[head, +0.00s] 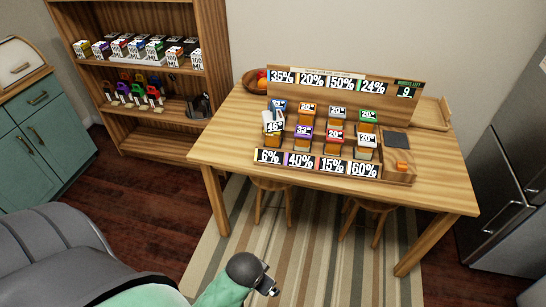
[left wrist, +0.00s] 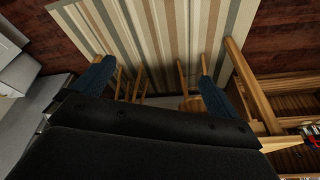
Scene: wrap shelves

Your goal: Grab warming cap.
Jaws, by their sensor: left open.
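No thing can be told for certain as the warming cap. A white piece (head: 269,117) with a label reading about 46 stands at the left of the wooden rack (head: 395,97) on the table, among small orange jars; it may be the cap, but it is too small to tell. My left gripper (head: 270,284) is low in front of the table, well apart from the rack. In the left wrist view its two dark blue fingers (left wrist: 155,88) are spread with nothing between them. My right gripper is in neither view.
The wooden table (head: 440,180) has stools (head: 272,203) under it and a striped rug (head: 235,255) in front. A shelf unit (head: 150,72) with boxes and coloured items stands back left. A teal cabinet (head: 50,135) is at left, a grey fridge (head: 505,160) at right.

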